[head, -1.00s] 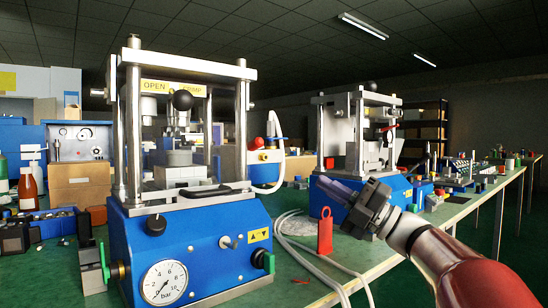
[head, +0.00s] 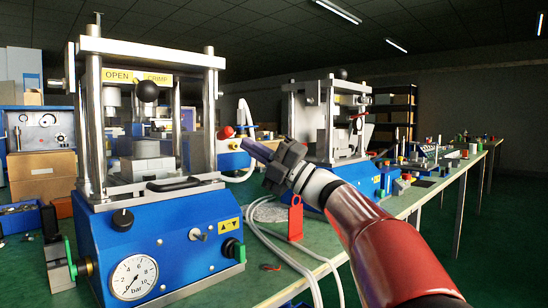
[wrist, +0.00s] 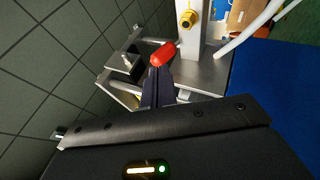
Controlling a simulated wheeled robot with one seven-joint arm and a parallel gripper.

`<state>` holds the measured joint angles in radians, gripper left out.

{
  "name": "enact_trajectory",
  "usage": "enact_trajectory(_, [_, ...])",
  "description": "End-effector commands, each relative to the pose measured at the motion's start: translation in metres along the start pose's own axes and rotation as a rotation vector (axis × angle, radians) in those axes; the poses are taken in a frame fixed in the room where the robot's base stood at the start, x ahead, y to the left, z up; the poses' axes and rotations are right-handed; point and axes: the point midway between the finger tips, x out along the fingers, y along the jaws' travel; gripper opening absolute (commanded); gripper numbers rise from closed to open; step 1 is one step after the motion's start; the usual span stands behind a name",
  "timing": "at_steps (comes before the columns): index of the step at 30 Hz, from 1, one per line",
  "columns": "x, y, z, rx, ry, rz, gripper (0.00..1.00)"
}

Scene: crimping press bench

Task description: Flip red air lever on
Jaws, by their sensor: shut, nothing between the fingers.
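The red lever (head: 227,132) shows small in the head view, behind the near blue press and beside a blue unit with a pale hose. In the wrist view a red rounded lever end (wrist: 162,54) lies right at the tips of my gripper (wrist: 158,74), near a pale upright block with a brass fitting. My gripper is shut and empty; its dark fingers also show in the head view (head: 246,145), pointing left toward the lever. I cannot tell whether the fingertips touch it. The lever's base is partly hidden.
The near blue press (head: 160,240) with its gauge (head: 134,277) stands at the left. A second press (head: 335,130) stands behind my arm. A red tag (head: 296,217) and pale hoses (head: 285,250) are on the green bench beneath my arm.

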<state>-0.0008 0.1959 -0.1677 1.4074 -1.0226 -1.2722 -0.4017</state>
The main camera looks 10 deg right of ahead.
Motion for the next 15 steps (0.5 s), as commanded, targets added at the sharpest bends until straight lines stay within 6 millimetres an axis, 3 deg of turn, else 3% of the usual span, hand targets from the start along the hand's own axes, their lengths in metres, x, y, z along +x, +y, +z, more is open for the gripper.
enact_trajectory(6, [0.022,0.000,0.000,0.001,0.001,0.000,0.00])
enact_trajectory(15, [0.025,0.000,0.000,0.000,0.000,0.000,0.00])
